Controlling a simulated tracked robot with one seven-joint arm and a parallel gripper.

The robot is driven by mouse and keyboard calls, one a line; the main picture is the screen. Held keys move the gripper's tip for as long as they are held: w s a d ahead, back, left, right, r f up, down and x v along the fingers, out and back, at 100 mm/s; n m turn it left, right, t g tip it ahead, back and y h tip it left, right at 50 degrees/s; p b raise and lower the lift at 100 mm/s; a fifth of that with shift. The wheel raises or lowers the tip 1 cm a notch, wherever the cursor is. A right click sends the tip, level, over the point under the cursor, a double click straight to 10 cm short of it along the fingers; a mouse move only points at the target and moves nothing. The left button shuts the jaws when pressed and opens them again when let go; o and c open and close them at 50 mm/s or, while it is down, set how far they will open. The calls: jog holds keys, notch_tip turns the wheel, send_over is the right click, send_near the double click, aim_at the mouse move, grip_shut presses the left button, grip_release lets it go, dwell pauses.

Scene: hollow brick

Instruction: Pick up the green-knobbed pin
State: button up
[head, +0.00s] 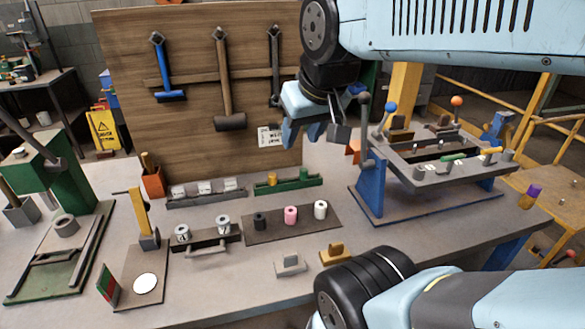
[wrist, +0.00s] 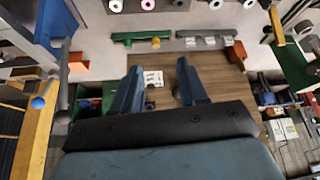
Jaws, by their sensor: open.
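My gripper (head: 302,136) is open and empty, in front of the wooden tool board's right part. In the wrist view its two blue fingers (wrist: 158,66) stand apart with nothing between them. A small green piece (head: 452,157) lies in the grey-framed fixture at the right, well to the right of my gripper. A green upright piece (head: 303,174) stands on the green rack (head: 290,185) beside a yellow one (head: 272,178), below my gripper. I cannot tell which green piece is the green-knobbed pin. The rack also shows in the wrist view (wrist: 130,37).
The fixture (head: 378,190) has blue legs and levers with blue (head: 391,107) and orange (head: 456,101) knobs. Hammers hang on the wooden board (head: 190,70). Black, pink and white cylinders stand on a dark plate (head: 275,222). A green press (head: 70,170) stands left. Bare table shows between plate and fixture.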

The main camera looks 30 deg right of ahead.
jog(key=shift+a, duration=0.1)
jog(key=shift+o, duration=1.4)
jog(key=shift+w, duration=0.65)
jog(key=m+g, duration=0.4)
jog(key=g, duration=0.2)
send_over(303, 169)
notch_tip(303, 169, down, 12)
jog(key=f, duration=0.7)
jog(key=shift+d+f, duration=0.3)
jog(key=shift+a+f, duration=0.15)
jog(key=shift+f, duration=1.25)
jog(key=shift+a+f, duration=0.1)
jog(key=shift+f, duration=1.3)
